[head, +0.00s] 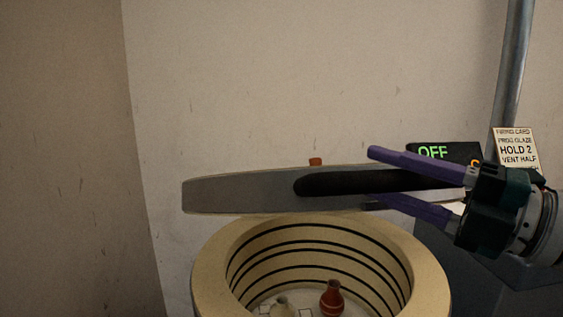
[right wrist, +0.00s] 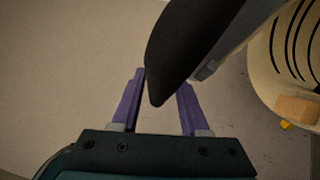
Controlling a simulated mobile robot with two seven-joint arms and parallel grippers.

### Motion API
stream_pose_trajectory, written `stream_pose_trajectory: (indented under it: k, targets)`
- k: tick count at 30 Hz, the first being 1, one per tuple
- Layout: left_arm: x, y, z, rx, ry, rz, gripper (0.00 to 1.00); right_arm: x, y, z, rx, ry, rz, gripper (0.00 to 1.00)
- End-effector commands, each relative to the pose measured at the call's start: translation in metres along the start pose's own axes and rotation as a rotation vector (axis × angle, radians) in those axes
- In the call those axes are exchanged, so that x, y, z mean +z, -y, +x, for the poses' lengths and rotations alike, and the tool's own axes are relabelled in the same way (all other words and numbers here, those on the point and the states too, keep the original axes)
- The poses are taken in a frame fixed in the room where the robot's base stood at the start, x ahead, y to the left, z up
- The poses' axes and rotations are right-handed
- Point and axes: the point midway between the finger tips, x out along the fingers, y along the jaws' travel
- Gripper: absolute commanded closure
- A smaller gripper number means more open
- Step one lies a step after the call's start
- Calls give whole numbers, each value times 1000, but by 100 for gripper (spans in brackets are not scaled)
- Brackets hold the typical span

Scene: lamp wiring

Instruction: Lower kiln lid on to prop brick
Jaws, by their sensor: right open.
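The kiln lid (head: 240,193) is a grey disc seen nearly edge-on in the head view, raised over the back of the round cream kiln (head: 213,258). Its long black handle (head: 330,184) points right. My right gripper (head: 369,176) is open, one purple finger above the handle and one below. In the right wrist view the handle (right wrist: 185,50) reaches in between the fingers (right wrist: 158,90), with a gap visible on the right. A tan brick (right wrist: 297,108) sits at the kiln's rim in that view. My left gripper is not in view.
Inside the kiln are a red vase (head: 332,300) and a pale pot (head: 283,308). A small orange piece (head: 315,161) shows above the lid. Behind my right gripper are an "OFF" display (head: 432,152), a firing card (head: 515,148) and a metal pipe (head: 513,60). The left is clear.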

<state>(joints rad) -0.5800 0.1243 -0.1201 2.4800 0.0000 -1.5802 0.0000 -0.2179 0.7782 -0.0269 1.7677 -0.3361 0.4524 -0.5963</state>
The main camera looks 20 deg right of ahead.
Motion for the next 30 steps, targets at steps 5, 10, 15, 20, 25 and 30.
stream_pose_trajectory:
  k: [5, 10, 15, 20, 25, 30]
  targets:
    - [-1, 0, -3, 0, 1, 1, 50, 0, 0, 17, 1, 2, 1, 56]
    - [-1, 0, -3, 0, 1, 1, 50, 0, 0, 22, 0, 1, 2, 56]
    - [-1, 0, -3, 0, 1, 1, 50, 0, 1, 22, -1, 1, 2, 56]
    - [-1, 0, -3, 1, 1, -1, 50, 0, 0, 22, -1, 1, 2, 68]
    - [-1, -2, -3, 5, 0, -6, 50, 0, 0, 22, -1, 1, 2, 87]
    - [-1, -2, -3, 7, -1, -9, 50, 0, 0, 22, -1, 1, 2, 100]
